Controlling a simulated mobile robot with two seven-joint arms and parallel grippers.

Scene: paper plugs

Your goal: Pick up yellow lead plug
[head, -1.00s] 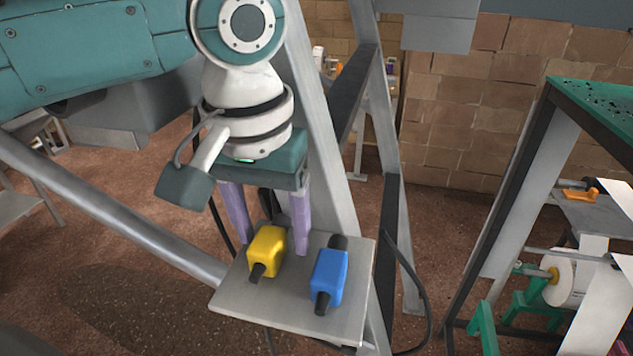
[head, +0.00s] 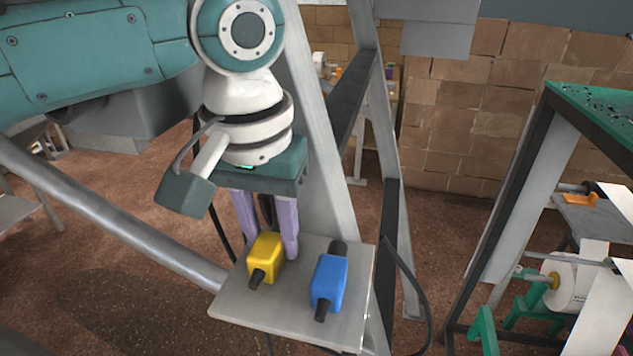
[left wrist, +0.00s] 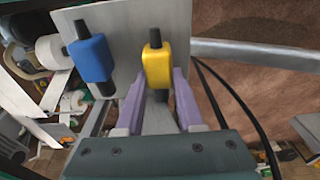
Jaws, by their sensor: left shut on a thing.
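The yellow lead plug (head: 265,255) sits on a small grey shelf plate (head: 240,295), with its black end towards the front. My left gripper (head: 270,248) points down with its purple fingers on either side of the yellow plug and is shut on it. The left wrist view also shows the yellow plug (left wrist: 157,68) between the fingertips (left wrist: 158,76). The plug looks still at the plate; I see no clear gap under it. My right gripper is not in view.
A blue plug (head: 329,282) lies on the same plate just right of the yellow one; it also shows in the left wrist view (left wrist: 93,59). Grey frame bars stand behind the plate. A black cable (head: 415,290) hangs at its right. A green-topped machine (head: 600,115) stands further right.

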